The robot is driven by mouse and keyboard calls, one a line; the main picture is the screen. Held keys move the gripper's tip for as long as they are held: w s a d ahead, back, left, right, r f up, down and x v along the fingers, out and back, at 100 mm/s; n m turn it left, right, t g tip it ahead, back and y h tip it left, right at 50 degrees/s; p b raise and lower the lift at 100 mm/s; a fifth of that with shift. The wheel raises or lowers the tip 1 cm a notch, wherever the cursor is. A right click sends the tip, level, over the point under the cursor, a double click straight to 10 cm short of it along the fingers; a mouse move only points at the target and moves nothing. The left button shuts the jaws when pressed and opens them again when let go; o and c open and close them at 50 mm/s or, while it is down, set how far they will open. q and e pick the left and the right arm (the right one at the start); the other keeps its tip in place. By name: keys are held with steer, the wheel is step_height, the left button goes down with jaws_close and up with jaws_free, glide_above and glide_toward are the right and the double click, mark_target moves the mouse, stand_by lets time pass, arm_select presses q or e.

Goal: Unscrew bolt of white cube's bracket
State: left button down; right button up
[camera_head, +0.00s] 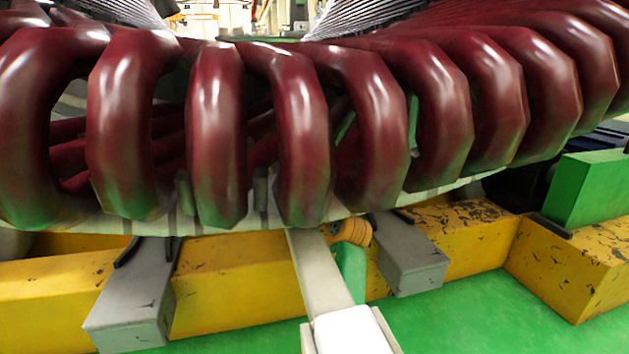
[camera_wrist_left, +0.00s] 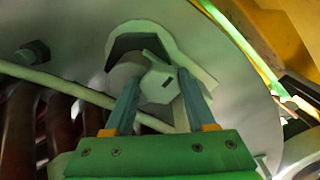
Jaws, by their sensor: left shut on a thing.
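In the left wrist view, my left gripper (camera_wrist_left: 158,78) has its two blue-grey fingers on either side of a pale hexagonal bolt head (camera_wrist_left: 160,88) and is shut on it. The bolt sits against a pale bracket (camera_wrist_left: 188,57) with a dark recess, on a large light grey curved plate (camera_wrist_left: 85,48). The fingers hide the sides of the bolt. In the head view, a white cube (camera_head: 350,331) stands at the bottom, at the near end of a long pale bar (camera_head: 318,268). The bolt and my left fingers cannot be made out there. My right gripper is not in view.
Thick dark red coils (camera_head: 215,140) fill the upper head view. Below them lie a yellow beam (camera_head: 235,285) and grey blocks (camera_head: 130,305). A green block (camera_head: 592,188) stands at the right. The green floor (camera_head: 480,315) at lower right is clear.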

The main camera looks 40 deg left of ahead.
arm_select(q)
steer(key=n, duration=0.4)
steer(key=shift+r+n, duration=0.1)
steer(key=shift+n, duration=0.3)
steer(key=n, duration=0.4)
steer(key=shift+r, duration=0.1)
steer(key=n, duration=0.5)
steer(key=shift+r, duration=0.1)
steer(key=shift+n, duration=2.2)
steer(key=shift+c, duration=1.2)
jaws_free()
steer(key=shift+a, duration=0.1)
